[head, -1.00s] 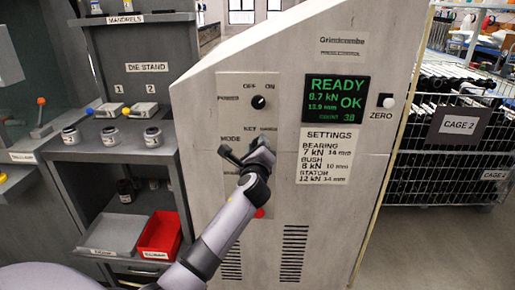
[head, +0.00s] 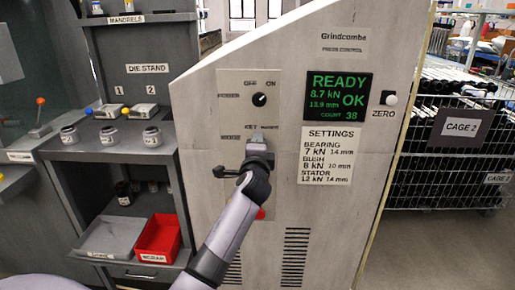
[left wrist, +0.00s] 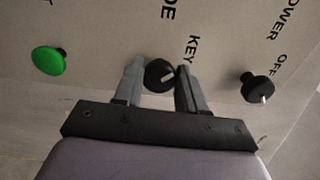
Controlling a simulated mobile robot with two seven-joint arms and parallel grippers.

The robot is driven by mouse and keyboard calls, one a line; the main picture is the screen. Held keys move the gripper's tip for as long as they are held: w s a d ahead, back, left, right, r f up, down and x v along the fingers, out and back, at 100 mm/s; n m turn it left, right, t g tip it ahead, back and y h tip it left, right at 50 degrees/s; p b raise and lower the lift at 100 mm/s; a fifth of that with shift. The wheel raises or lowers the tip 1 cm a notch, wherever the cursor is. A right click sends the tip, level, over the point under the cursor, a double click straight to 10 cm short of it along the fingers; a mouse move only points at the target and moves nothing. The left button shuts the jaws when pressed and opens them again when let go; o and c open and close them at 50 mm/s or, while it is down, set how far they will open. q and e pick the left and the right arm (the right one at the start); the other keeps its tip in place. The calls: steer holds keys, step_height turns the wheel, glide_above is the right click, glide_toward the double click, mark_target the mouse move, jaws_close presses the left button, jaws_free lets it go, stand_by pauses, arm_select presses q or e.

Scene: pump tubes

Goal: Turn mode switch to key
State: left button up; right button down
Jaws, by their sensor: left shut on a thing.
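In the head view the left gripper (head: 258,150) is at the press panel just under the KEY label (head: 251,126) and hides the knob. My right gripper is not in view.
The black power knob (head: 259,100) is above the gripper on the same panel. A green button (left wrist: 48,60) is on the other side of the mode switch. The lit READY display (head: 337,97) is to the right. A shelf unit with a red bin (head: 158,237) stands left.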

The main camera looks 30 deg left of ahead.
arm_select(q)
steer(key=shift+f+n, duration=0.1)
steer(key=shift+n, duration=0.2)
steer(key=o, duration=1)
steer(key=shift+s+d, duration=0.1)
steer(key=shift+v, duration=3.5)
steer(key=s+d+f+n+g+h+p, duration=0.1)
steer(key=s+d+f+h+p, duration=0.3)
steer(key=f, duration=0.3)
steer(key=s+d+f+n+h+p, duration=0.1)
steer(key=s+d+f+n+h, duration=0.2)
steer(key=s+f, duration=0.35)
steer(key=s+d+f+n+g+h+p, duration=0.1)
steer(key=s+d+f, duration=0.1)
steer(key=s, duration=0.3)
steer(key=s+d+f+n+g+h+p, duration=0.1)
steer(key=s+d+f+n+h+p, duration=0.1)
steer(key=s, duration=0.4)
steer(key=s+d+f+n+g+h+p, duration=0.1)
steer(key=s+d+f+n, duration=0.1)
steer(key=s, duration=0.4)
steer(key=shift+d+f+g+h, duration=0.2)
steer(key=shift+d+f, duration=0.15)
steer(key=shift+d, duration=0.25)
steer(key=shift+d+f+g+h, duration=0.1)
steer(key=shift+d+f+h, duration=0.1)
steer(key=shift+d+f, duration=0.3)
